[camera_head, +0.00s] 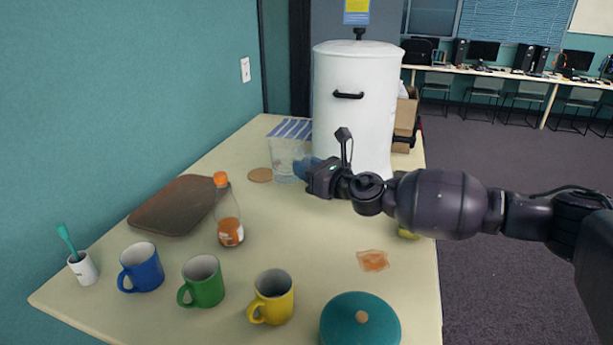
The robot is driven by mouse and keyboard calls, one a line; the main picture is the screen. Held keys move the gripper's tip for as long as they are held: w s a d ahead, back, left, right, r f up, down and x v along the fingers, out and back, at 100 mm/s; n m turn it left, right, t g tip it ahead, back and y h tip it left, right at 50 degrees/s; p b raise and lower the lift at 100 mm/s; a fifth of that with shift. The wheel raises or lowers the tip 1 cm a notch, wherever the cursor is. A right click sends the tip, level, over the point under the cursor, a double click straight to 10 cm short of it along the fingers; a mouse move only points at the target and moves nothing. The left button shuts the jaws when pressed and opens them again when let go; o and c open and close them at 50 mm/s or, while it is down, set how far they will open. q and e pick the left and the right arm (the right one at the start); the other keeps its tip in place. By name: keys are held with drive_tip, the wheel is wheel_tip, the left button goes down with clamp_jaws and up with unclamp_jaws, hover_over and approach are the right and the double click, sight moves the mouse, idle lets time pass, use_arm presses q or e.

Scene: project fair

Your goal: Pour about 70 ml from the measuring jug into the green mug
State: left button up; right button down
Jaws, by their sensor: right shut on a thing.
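The green mug (203,281) stands upright at the front of the table, between a blue mug (141,267) and a yellow mug (273,297). The clear measuring jug (285,160) is further back, left of the white drum. My right gripper (308,170) reaches in from the right and is shut at the blue handle on the jug's right side. The jug looks upright; its contents are hard to make out, and I cannot tell whether its base touches the table. The fingers are mostly hidden by the handle and gripper body. My left gripper is not in view.
A bottle with an orange cap (228,211) stands between jug and mugs. A brown tray (174,207), round coaster (260,175), white cup (83,268), orange packet (373,260) and teal lidded pot (359,328) are around. A large white drum (356,105) stands behind. The table's middle is fairly clear.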

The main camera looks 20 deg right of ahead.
sight(306, 152)
drive_tip(key=shift+r+p, duration=0.45)
drive_tip(key=shift+r, duration=1.4)
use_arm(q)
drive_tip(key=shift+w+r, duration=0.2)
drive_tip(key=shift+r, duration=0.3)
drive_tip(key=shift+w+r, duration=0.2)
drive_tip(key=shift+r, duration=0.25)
use_arm(e)
drive_tip(key=shift+r, duration=0.1)
